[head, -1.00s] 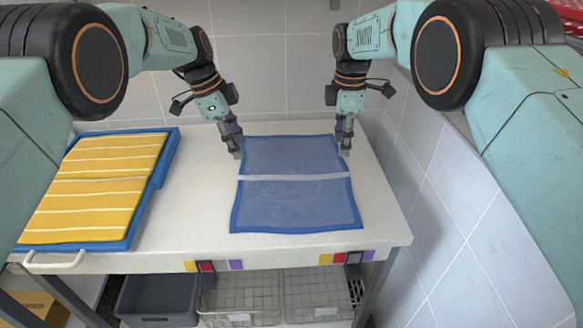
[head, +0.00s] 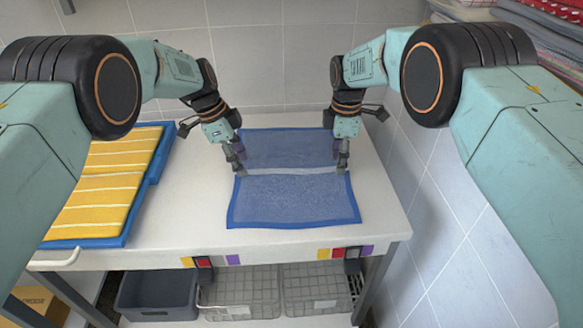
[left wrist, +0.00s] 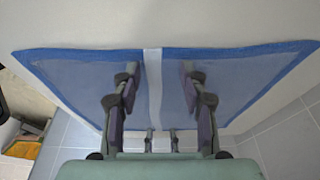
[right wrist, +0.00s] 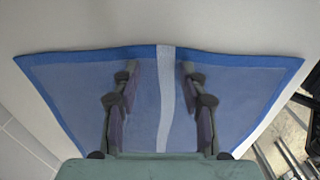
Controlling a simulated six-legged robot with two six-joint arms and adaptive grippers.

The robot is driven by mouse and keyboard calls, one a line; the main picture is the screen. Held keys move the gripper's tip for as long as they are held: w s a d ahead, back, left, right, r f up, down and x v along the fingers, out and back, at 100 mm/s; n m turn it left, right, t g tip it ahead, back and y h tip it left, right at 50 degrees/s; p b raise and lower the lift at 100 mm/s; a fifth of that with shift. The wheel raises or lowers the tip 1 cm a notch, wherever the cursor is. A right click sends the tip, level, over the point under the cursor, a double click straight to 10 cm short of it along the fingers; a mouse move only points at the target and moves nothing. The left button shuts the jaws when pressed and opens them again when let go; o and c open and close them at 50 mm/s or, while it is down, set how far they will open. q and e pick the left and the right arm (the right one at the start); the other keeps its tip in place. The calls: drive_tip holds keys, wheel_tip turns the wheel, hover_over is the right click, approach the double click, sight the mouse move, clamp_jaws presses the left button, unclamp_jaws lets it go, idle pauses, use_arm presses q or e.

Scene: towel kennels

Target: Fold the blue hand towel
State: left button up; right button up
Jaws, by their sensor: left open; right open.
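The blue hand towel (head: 293,203) lies flat on the white table, with a darker blue border and a pale stripe across its middle. My left gripper (head: 240,170) is open at the towel's left edge, by the left end of the stripe. My right gripper (head: 342,168) is open at the right edge, by the stripe's right end. In the left wrist view the fingers (left wrist: 160,75) spread to either side of the stripe, over the towel (left wrist: 75,75). The right wrist view shows the same of the right gripper (right wrist: 157,72) and the towel (right wrist: 235,85). I cannot tell whether the fingertips touch the cloth.
A yellow striped towel (head: 95,190) lies on a blue tray (head: 152,172) at the table's left. Folded cloths (head: 550,40) are stacked at the upper right. A grey bin (head: 158,296) and wire baskets (head: 240,290) stand below. The table (head: 185,215) is clear between tray and towel.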

use_arm(q)
drive_tip(key=shift+s+a, duration=0.1)
drive_tip(key=shift+a, duration=0.15)
use_arm(e)
drive_tip(key=shift+a+r, duration=0.1)
drive_tip(key=shift+a, duration=0.1)
use_arm(q)
drive_tip(key=shift+f, duration=0.1)
use_arm(e)
drive_tip(key=shift+w, duration=0.1)
use_arm(q)
drive_tip(key=shift+w+d+f, duration=0.1)
drive_tip(key=shift+w+f, duration=0.15)
use_arm(e)
drive_tip(key=shift+w+d+f, duration=0.1)
drive_tip(key=shift+f, duration=0.25)
use_arm(q)
drive_tip(key=shift+s+r, duration=0.1)
drive_tip(key=shift+s, duration=0.1)
use_arm(e)
drive_tip(key=shift+s+r, duration=0.2)
use_arm(q)
drive_tip(key=shift+w+f, duration=0.15)
drive_tip(key=shift+f, duration=0.05)
use_arm(e)
drive_tip(key=shift+w+f, duration=0.1)
drive_tip(key=shift+f, duration=0.05)
drive_tip(key=shift+f, duration=0.1)
